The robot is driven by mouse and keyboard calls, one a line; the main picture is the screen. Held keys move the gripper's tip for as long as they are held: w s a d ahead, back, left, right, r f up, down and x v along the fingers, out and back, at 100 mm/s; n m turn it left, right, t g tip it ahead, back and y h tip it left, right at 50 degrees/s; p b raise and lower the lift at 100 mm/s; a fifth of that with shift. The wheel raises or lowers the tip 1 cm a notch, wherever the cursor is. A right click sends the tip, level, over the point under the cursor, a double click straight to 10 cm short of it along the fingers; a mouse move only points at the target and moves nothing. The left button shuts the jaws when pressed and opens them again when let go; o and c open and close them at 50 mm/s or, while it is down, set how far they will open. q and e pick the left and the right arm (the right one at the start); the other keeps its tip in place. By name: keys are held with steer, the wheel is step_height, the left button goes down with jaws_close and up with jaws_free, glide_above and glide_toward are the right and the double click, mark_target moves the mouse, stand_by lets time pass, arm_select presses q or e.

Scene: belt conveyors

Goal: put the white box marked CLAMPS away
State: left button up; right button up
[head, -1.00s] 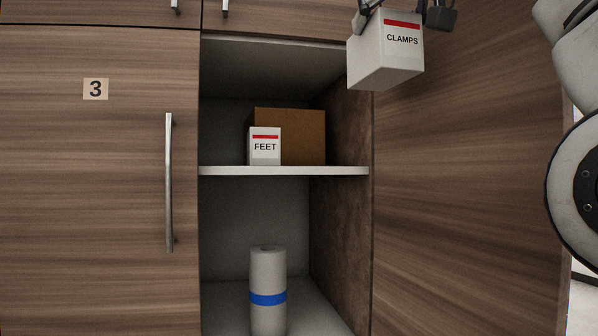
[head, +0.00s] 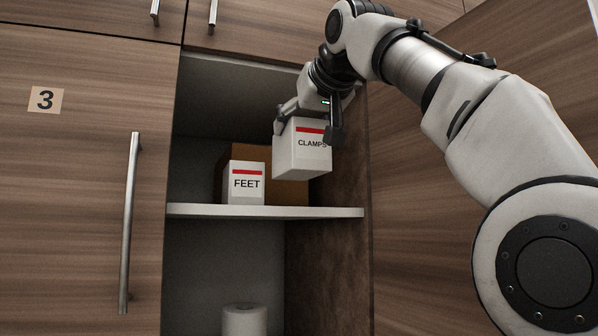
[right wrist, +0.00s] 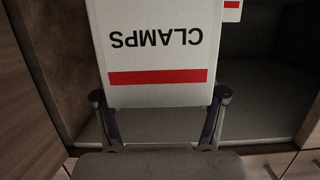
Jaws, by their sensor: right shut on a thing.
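The white box marked CLAMPS (head: 302,157), with a red stripe, is held in my right gripper (head: 306,128). It hangs in front of the open cabinet compartment, above the level of the shelf (head: 265,211) and to the right of the white FEET box (head: 244,182). It hides part of the brown box (head: 288,193) behind it. In the right wrist view the CLAMPS box (right wrist: 155,45) appears upside down between the two fingers, filling the upper middle. Whether its base is over the shelf or just in front of it I cannot tell. My left gripper is not in view.
The compartment's right wall (head: 335,255) is close on the right. A closed door marked 3 (head: 80,180) with a long handle is on the left. A white roll (head: 244,321) stands below the shelf. Shelf room shows right of the FEET box.

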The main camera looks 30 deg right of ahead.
steer(key=w+d+f+p, duration=0.1)
steer(key=w+d, duration=0.1)
steer(key=w, duration=0.1)
steer(key=w+d+f+p, duration=0.2)
steer(key=w, duration=0.2)
steer(key=w+d+f+p, duration=0.2)
steer(key=w+d, duration=0.1)
steer(key=shift+w, duration=0.25)
steer(key=shift+s+r, duration=0.1)
steer(key=shift+s, duration=0.05)
steer(key=o, duration=1.4)
steer(key=shift+f, duration=0.2)
steer(key=shift+o, duration=0.2)
